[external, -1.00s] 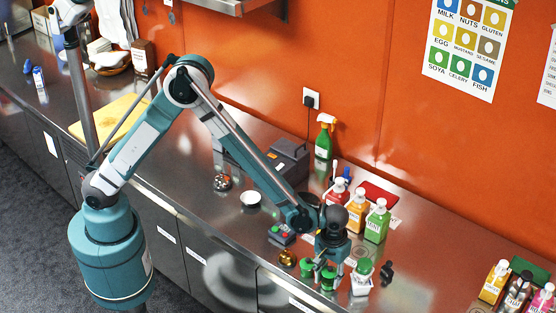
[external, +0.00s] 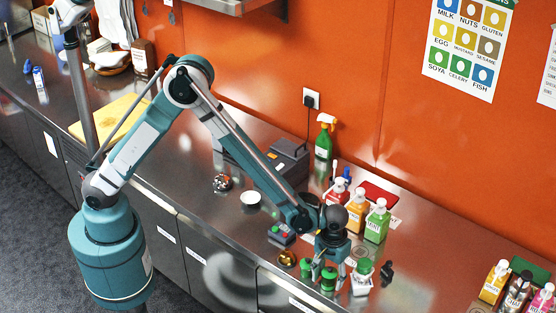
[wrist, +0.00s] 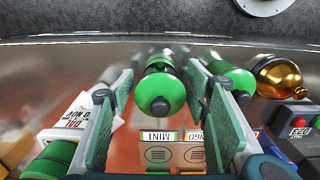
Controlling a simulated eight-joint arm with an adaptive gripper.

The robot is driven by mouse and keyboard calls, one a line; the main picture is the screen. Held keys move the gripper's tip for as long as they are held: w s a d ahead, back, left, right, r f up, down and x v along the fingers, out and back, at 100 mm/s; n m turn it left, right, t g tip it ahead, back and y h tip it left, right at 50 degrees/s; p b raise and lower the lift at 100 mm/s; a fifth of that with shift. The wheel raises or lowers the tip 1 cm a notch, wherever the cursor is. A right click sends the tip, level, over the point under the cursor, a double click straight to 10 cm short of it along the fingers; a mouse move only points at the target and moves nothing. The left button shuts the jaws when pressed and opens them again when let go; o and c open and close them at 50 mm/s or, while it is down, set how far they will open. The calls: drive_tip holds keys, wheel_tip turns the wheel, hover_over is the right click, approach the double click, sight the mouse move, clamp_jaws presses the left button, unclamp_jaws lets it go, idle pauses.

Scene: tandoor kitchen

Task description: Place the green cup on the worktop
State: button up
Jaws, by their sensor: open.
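A green cup (wrist: 161,92) with a rounded end lies between the open fingers of my gripper (wrist: 160,80) in the wrist view, with a gap visible on each side. The external view shows this cup (external: 329,279) on the steel worktop (external: 420,270), partly hidden below my gripper (external: 331,262). A second green item (wrist: 229,76) is just outside the right finger in the wrist view; it also shows in the external view (external: 306,268). I cannot tell whether the fingers touch anything.
A white labelled container (external: 361,284) with a green item stands close on the right, near a small black object (external: 387,273). A brass bell-like object (external: 287,258) and a button box (external: 282,235) are on the left. Sauce bottles (external: 377,222) stand behind.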

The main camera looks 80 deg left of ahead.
wheel_tip(320, 180, up, 12)
drive_tip(key=shift+r, duration=0.1)
idle(0.6)
idle(0.7)
drive_tip(key=shift+s+a+r, duration=0.3)
drive_tip(key=shift+r, duration=0.3)
drive_tip(key=s+a+r+m+t, duration=0.2)
drive_tip(key=s+a+r, duration=0.45)
drive_tip(key=r, duration=0.25)
drive_tip(key=s+a+r+m+t, duration=0.1)
drive_tip(key=s+a+r+m, duration=0.1)
drive_tip(key=s+a+r, duration=0.5)
drive_tip(key=s+a+r+m+t, duration=0.2)
drive_tip(key=s+a, duration=0.1)
drive_tip(key=s, duration=0.8)
drive_tip(key=s+a+r+m+t, duration=0.1)
drive_tip(key=s+a+m+t, duration=0.1)
drive_tip(key=s, duration=0.9)
drive_tip(key=shift+s+a+r+m, duration=0.4)
drive_tip(key=shift+a+m, duration=0.1)
drive_tip(key=shift+a, duration=0.55)
